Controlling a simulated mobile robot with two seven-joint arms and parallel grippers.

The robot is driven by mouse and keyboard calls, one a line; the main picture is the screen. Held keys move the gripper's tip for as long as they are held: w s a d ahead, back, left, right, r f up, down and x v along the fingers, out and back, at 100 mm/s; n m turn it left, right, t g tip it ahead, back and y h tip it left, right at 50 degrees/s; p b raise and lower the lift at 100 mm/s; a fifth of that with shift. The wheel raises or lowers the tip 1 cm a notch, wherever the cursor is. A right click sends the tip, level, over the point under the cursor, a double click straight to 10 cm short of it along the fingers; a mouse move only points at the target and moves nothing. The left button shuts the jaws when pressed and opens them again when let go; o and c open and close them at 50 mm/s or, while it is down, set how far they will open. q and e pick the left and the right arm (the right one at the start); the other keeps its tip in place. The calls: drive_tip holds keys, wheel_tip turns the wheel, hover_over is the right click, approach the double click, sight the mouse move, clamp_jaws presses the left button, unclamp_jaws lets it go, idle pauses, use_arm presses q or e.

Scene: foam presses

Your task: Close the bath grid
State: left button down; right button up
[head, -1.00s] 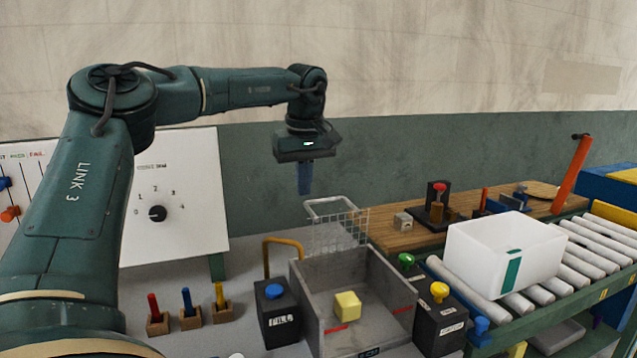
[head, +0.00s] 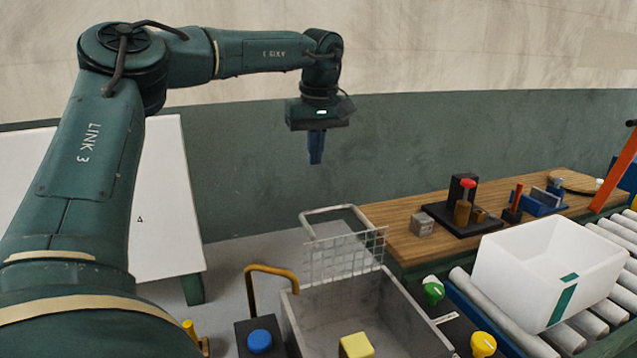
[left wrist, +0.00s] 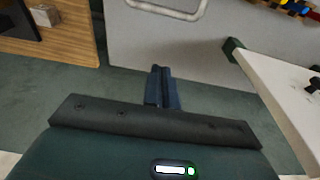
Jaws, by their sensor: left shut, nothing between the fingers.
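The bath grid (head: 345,254) is a white wire mesh standing raised at the back edge of the grey bath (head: 310,313). Its pale handle (head: 333,211) loops up behind the mesh. A yellow block (head: 356,346) lies in the bath, cut off by the lower frame edge. My left gripper (head: 316,160) is shut and empty, hanging above and behind the grid, apart from it. In the left wrist view its blue fingers (left wrist: 160,75) are together, and part of the handle (left wrist: 170,8) shows at the top edge. My right gripper is not in view.
A blue-button box (head: 259,341) and a yellow bent bar (head: 270,270) stand left of the bath. Green (head: 433,289) and yellow (head: 483,344) knobs are on its right. A white bin (head: 548,262) sits on the rollers. A wooden bench (head: 400,236) stands behind.

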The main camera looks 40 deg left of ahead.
use_arm(q)
wheel_tip(320, 180, down, 9)
drive_tip(key=s+d+p, duration=0.1)
drive_tip(key=d+p, duration=0.1)
drive_tip(key=shift+s, duration=0.15)
idle(0.5)
